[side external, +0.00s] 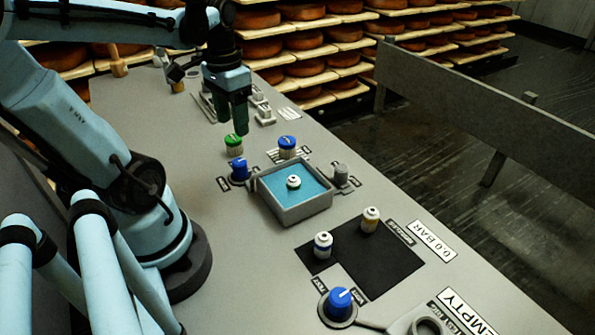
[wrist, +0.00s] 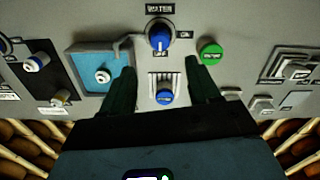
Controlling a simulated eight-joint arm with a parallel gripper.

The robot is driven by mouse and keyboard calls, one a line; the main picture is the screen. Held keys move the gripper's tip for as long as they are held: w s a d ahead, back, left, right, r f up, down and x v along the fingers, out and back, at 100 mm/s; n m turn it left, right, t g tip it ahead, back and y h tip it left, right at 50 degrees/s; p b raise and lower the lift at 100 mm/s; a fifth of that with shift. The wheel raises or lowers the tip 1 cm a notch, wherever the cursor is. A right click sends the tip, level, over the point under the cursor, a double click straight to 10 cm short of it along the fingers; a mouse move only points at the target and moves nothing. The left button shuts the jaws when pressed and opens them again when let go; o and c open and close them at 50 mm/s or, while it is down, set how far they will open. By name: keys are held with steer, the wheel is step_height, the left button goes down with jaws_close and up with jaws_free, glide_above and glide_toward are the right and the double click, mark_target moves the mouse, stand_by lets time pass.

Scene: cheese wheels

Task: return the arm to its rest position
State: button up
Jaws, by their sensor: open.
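My gripper (side external: 235,122) is above the grey bench in the side external view, pointing down, its dark green fingers over the area behind the green-capped item (side external: 233,145). In the wrist view my gripper (wrist: 160,66) has its two fingers spread apart, with nothing held between them. A blue-topped item (wrist: 165,96) on a white striped patch shows between the fingers but lies below on the bench. The blue water knob (wrist: 160,36) is just beyond the fingertips. The green-capped item (wrist: 210,49) shows near the right finger.
A blue-floored basin (side external: 318,214) holds one small white vial (side external: 293,182). Two vials (side external: 323,243) (side external: 370,219) stand on a black mat (side external: 398,262). Another blue knob (side external: 340,301) is at the front. Cheese shelves (side external: 305,62) stand behind; a grey rail (side external: 470,115) runs at right.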

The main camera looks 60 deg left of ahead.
steer(key=w+d+m+t, duration=0.1)
steer(key=w+d+t, duration=0.2)
steer(key=d, duration=0.4)
steer(key=w+d+m+t, duration=0.1)
steer(key=w+d+t, duration=0.3)
steer(key=d, duration=0.4)
steer(key=shift+w+r, duration=0.25)
steer(key=shift+w, duration=0.3)
